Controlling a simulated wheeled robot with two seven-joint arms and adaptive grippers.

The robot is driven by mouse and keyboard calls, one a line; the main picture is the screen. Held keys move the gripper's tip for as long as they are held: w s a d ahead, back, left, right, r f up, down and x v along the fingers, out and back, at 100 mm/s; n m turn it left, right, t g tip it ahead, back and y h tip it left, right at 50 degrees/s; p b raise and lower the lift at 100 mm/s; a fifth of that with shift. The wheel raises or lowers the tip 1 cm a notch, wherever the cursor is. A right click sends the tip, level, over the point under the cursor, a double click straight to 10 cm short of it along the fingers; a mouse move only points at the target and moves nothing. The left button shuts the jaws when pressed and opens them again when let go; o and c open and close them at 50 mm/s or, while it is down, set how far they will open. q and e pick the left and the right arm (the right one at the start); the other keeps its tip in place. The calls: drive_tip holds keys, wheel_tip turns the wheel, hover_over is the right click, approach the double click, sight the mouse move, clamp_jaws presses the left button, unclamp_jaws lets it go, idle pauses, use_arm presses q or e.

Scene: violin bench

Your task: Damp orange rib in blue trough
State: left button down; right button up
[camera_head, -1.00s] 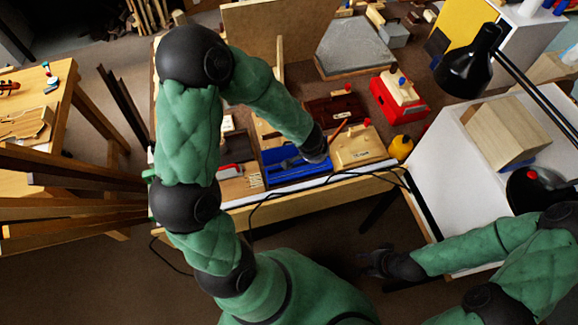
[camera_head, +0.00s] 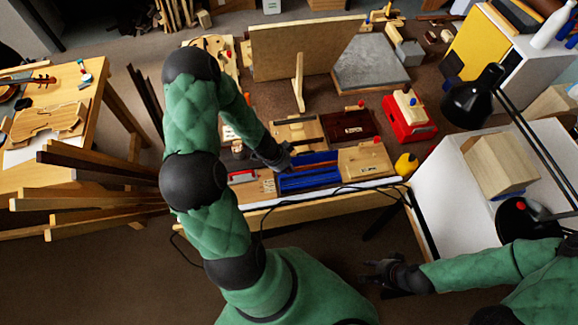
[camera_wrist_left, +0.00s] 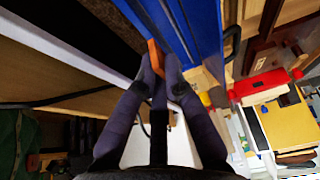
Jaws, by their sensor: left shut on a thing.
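The blue trough (camera_head: 312,183) sits at the front edge of the bench and runs across the wrist view as a long blue wall (camera_wrist_left: 207,25). My left gripper (camera_head: 287,158) is at the trough's back left in the head view. In the left wrist view its fingers (camera_wrist_left: 159,70) are shut on the orange rib (camera_wrist_left: 154,56), a small orange piece close to the trough's wall. My right gripper (camera_head: 372,273) is open and empty, low over the floor in front of the bench.
A wooden block (camera_head: 366,163) stands right of the trough, with a yellow bottle (camera_head: 405,164) beyond it. A red-based box (camera_head: 409,117) is behind. A black cable (camera_head: 345,190) runs along the front edge. Wooden strips (camera_head: 95,190) jut in at left.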

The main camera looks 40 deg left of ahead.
use_arm(q)
drive_tip(key=shift+f+b, duration=2.6)
drive_tip(key=shift+b, duration=0.25)
drive_tip(key=shift+f+b, duration=1.2)
drive_tip(key=shift+f, duration=0.55)
drive_tip(key=c, duration=1.3)
unclamp_jaws()
drive_tip(key=shift+o, duration=0.2)
drive_tip(key=shift+d, duration=0.1)
